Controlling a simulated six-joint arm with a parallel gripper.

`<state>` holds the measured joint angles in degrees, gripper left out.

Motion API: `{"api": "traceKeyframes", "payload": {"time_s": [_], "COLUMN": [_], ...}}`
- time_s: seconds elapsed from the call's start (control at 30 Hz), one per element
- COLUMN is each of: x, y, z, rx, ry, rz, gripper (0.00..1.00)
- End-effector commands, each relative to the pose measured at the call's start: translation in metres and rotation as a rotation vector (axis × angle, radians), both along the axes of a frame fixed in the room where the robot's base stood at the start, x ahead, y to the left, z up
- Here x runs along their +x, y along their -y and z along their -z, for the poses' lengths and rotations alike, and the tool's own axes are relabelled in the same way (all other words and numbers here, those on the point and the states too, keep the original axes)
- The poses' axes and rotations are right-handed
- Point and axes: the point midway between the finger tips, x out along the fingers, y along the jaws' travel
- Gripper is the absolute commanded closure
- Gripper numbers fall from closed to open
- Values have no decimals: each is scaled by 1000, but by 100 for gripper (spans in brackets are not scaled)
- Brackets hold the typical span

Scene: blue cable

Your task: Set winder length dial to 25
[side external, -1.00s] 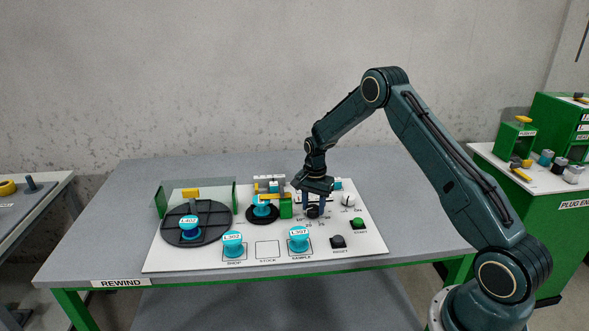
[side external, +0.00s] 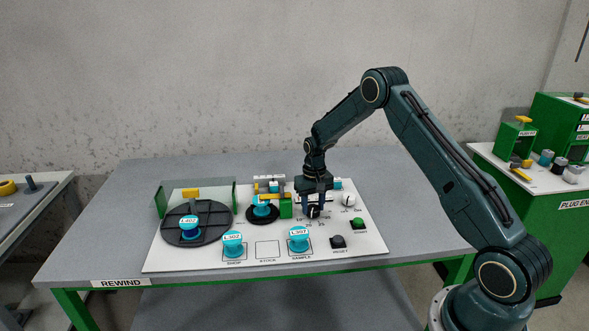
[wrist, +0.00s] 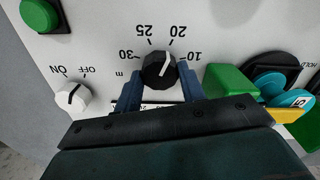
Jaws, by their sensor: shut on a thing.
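The length dial is a black knob with a white pointer line (wrist: 157,72). It also shows on the panel in the side view (side external: 313,213). In the wrist view the numbers 10, 20, 25 and 30 are printed around it, upside down, with "m" beside 30. The pointer points toward 20. My gripper (wrist: 159,90) has its two blue fingers on either side of the knob and is shut on it. In the side view my gripper (side external: 314,204) points straight down at the dial.
A white ON/OFF knob (wrist: 72,97) and a green button (wrist: 40,15) sit beside the dial. A green block (wrist: 230,88) and a teal spool (wrist: 290,99) stand close on the other side. A black button (side external: 338,241) and labelled spools (side external: 299,243) lie nearer the front.

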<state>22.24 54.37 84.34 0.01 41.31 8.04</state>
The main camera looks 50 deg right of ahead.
Motion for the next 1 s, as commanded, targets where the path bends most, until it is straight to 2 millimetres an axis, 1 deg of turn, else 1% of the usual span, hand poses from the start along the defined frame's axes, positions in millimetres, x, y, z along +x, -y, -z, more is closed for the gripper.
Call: {"api": "traceKeyframes", "payload": {"time_s": [0.6, 0.8, 1.0], "x": [1, 1, 1], "y": [0, -1, -1], "z": [0, 0, 0], "rx": [-1, -1, -1], "ry": [2, 2, 2], "rz": [-573, -709, -789], "gripper": [83, 83, 83]}}
